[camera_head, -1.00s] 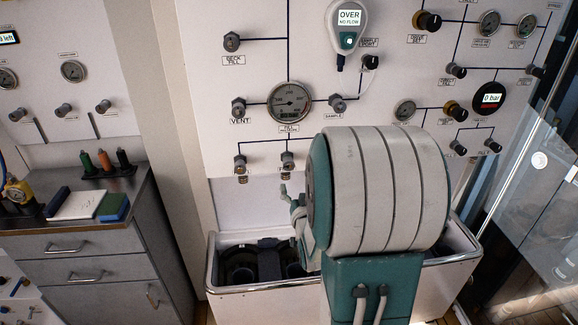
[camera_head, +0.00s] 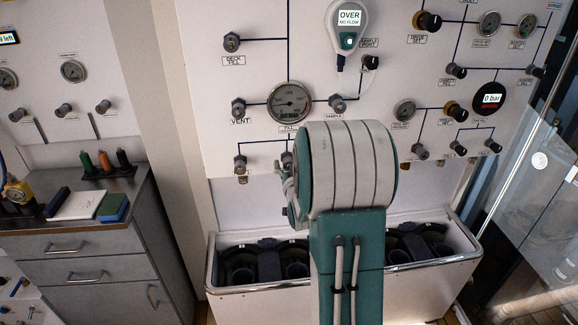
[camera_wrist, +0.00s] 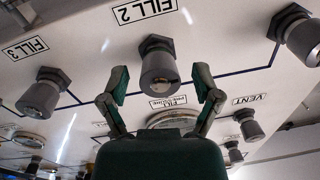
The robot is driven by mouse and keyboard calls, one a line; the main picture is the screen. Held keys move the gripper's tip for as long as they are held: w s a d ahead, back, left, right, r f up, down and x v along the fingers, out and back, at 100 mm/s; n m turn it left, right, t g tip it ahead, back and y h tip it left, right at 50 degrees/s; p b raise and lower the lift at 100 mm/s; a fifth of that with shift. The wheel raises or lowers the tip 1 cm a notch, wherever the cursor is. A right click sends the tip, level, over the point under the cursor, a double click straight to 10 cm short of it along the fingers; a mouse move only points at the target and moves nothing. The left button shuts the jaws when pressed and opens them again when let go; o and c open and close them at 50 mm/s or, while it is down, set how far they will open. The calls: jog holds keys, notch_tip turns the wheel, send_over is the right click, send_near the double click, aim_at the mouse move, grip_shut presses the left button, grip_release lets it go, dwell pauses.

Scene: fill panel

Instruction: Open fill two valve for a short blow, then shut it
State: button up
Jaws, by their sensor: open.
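The fill two valve is a dark grey knob (camera_wrist: 158,66) in the middle of the wrist view, with the upside-down label "FILL 2" (camera_wrist: 144,10) beside it. My gripper (camera_wrist: 160,82) is open, with one green finger on each side of this knob. I see gaps between the fingers and the knob; how deep the knob sits between them I cannot tell. In the head view my gripper (camera_head: 284,172) is at the panel's lower edge, and the valve (camera_head: 287,158) there is partly hidden by my arm.
The FILL 3 knob (camera_wrist: 43,92) and another knob (camera_wrist: 300,38) flank the valve. A fill pressure gauge (camera_head: 289,102) sits above it, and the VENT knob (camera_head: 238,108) is to the left. Below stands a white trough (camera_head: 250,289) with dark round holders. A display reads 0 bar (camera_head: 490,98).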

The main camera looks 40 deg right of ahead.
grip_shut()
jog(key=shift+m, duration=0.4)
jog(key=m, duration=0.4)
jog(key=shift+m, duration=0.4)
jog(key=m, duration=0.4)
jog(key=shift+m, duration=0.3)
jog(key=m, duration=0.4)
jog(key=shift+s+m+h, duration=0.1)
jog(key=shift+m+h, duration=0.2)
jog(key=shift+h, duration=0.1)
jog(key=m, duration=0.4)
jog(key=shift+f, duration=0.2)
jog(key=shift+m, duration=0.5)
